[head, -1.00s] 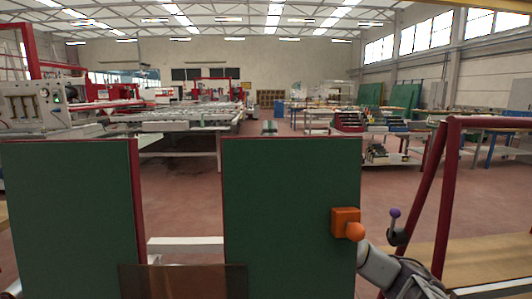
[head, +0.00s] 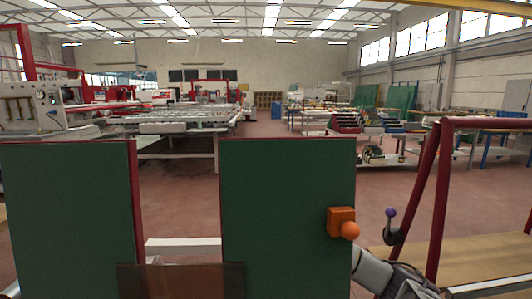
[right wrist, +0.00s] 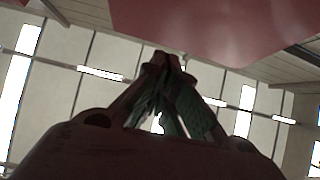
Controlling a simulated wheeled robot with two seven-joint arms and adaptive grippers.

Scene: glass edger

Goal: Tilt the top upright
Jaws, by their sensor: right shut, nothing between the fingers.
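Two dark green panels with red edges, which look like the top, stand upright in the head view: the left panel (head: 68,215) and the right panel (head: 275,190). A gap lies between them. An orange block with a round orange knob (head: 341,222) sits at the right panel's right side. My right arm comes in from the lower right and passes out of sight behind this panel's right edge. The right gripper is hidden there; the right wrist view shows its fingertips (right wrist: 165,63) together and empty, close to a dark red surface (right wrist: 215,30). I cannot tell if they touch. My left gripper is not in view.
A red frame (head: 432,200) with a purple-knobbed lever (head: 390,222) stands right of the panels, beside a wooden board (head: 480,245). A brownish sheet (head: 180,281) and a white bar (head: 183,245) are low between the panels. Open red floor lies beyond.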

